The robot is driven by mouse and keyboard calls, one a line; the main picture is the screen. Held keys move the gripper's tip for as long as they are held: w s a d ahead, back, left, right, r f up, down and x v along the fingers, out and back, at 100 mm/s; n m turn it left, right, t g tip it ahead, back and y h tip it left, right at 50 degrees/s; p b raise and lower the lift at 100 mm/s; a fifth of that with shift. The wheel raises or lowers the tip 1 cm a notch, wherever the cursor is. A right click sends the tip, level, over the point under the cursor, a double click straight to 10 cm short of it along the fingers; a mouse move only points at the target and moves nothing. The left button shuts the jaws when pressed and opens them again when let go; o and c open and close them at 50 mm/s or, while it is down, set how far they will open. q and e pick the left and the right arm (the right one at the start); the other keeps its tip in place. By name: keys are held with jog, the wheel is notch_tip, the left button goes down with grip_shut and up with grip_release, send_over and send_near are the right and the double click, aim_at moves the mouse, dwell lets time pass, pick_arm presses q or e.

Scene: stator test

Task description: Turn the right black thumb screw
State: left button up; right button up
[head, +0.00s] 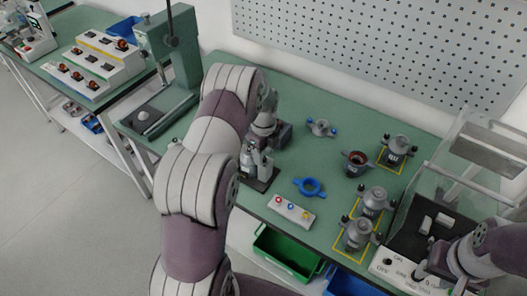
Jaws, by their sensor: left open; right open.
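Grey round housings with small black knobs stand in yellow outlines on the green bench: one at the back right (397,147) and two nearer the front, an upper one (371,202) and a lower one (356,235). I cannot tell which black knob is the right thumb screw. My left gripper (255,148) is open above a small fixture on a black base (262,184); my arm partly hides this area. My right gripper (424,268) is open at the front of the clear-covered test box, right of the housings.
A blue ring (309,187), a dark housing with a copper-coloured inside (355,163) and a blue-tipped part (321,128) lie mid-bench. A button box (291,210) sits at the front edge. The clear cover (440,180) stands at right; a pegboard (380,50) is behind.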

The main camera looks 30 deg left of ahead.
pick_arm(q)
jog(key=shift+f, duration=0.5)
grip_shut()
jog(key=shift+n, duration=0.4)
jog(key=n, duration=0.3)
jog(key=shift+n+b, duration=0.3)
jog(key=n, duration=0.4)
jog(key=shift+n, duration=0.4)
